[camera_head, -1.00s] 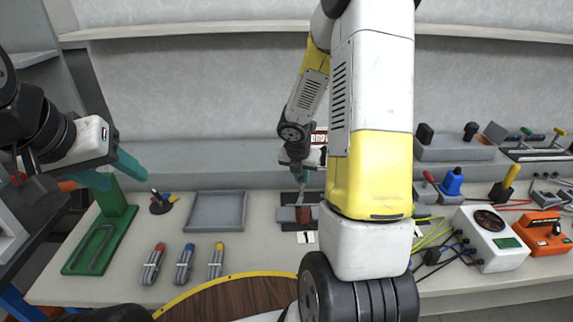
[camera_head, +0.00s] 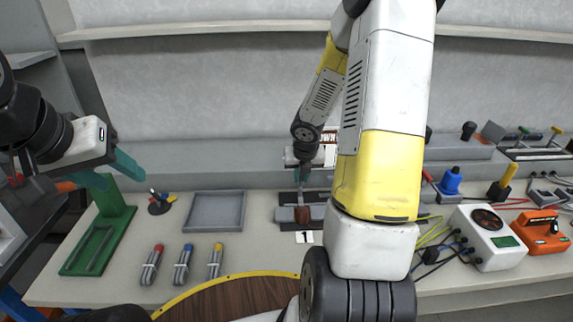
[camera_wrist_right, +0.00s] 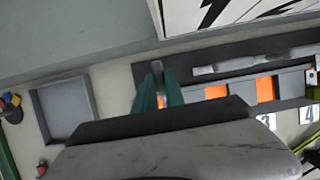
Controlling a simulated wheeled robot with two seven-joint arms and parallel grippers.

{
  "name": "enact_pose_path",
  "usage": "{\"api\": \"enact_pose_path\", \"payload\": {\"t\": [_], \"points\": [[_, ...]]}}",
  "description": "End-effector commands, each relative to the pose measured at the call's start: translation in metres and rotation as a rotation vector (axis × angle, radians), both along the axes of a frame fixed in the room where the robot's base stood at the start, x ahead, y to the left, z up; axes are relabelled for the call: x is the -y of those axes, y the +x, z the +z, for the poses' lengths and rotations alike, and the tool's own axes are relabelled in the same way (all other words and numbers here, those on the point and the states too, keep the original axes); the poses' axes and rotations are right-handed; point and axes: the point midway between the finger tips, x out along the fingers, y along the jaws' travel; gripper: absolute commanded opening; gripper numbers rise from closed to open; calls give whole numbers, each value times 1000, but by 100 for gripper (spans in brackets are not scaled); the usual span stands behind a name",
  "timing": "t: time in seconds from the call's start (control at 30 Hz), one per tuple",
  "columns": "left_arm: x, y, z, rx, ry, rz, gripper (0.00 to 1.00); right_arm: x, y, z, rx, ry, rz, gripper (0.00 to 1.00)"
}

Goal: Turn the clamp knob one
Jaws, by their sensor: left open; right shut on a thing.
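The clamp strip (camera_head: 284,214) sits at the middle of the bench, with a brown-red block (camera_head: 302,215) in it and a label "1" (camera_head: 304,237) in front. My right gripper (camera_head: 302,184) reaches down over this clamp. In the right wrist view its teal fingers (camera_wrist_right: 159,88) are shut on a small grey knob (camera_wrist_right: 157,66) at the strip's end. Much of the strip is hidden behind my right arm in the head view; the wrist view shows more grey clamps and orange blocks (camera_wrist_right: 265,90). My left gripper (camera_head: 112,173) is open and empty, above the bench at the left.
A grey tray (camera_head: 216,211) lies left of the clamp. Several banded cable bundles (camera_head: 183,264) lie in front of it. A green stand (camera_head: 97,248) is further left. A white meter box (camera_head: 490,238) and an orange device (camera_head: 543,231) stand at right among loose cables.

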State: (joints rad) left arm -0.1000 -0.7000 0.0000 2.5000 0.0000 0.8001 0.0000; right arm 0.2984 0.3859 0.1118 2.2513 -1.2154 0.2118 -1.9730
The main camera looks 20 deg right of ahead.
Motion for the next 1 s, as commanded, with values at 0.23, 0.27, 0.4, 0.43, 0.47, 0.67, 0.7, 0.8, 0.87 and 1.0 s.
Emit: {"api": "enact_pose_path", "payload": {"t": [0.23, 0.27, 0.4, 0.43, 0.47, 0.67, 0.7, 0.8, 0.87, 1.0], "points": [[0, 0, 0, 0, 0, 0, 50, -1, 1, 1, 2, -1, 3, 28], [0, 0, 0, 0, 0, 0, 50, 0, 1, 1, 2, -1, 3, 34], [0, 0, 0, 0, 0, 0, 50, 0, 1, 0, 1, -1, 2, 36], [0, 0, 0, 0, 0, 0, 50, 0, 0, 0, 1, -1, 2, 36], [0, 0, 0, 0, 0, 0, 50, 0, 0, 0, 1, -1, 2, 36], [0, 0, 0, 0, 0, 0, 50, 0, -1, 4, 2, 0, 0, 36], [0, 0, 0, 0, 0, 0, 50, 1, -2, 8, 3, 0, -3, 36], [0, 0, 0, 0, 0, 0, 50, 0, -7, 21, 5, 0, -5, 36], [0, 0, 0, 0, 0, 0, 50, -1, -11, 30, 5, -2, -4, 36], [0, 0, 0, 0, 0, 0, 50, -4, -20, 51, 4, -1, -1, 36]]}}
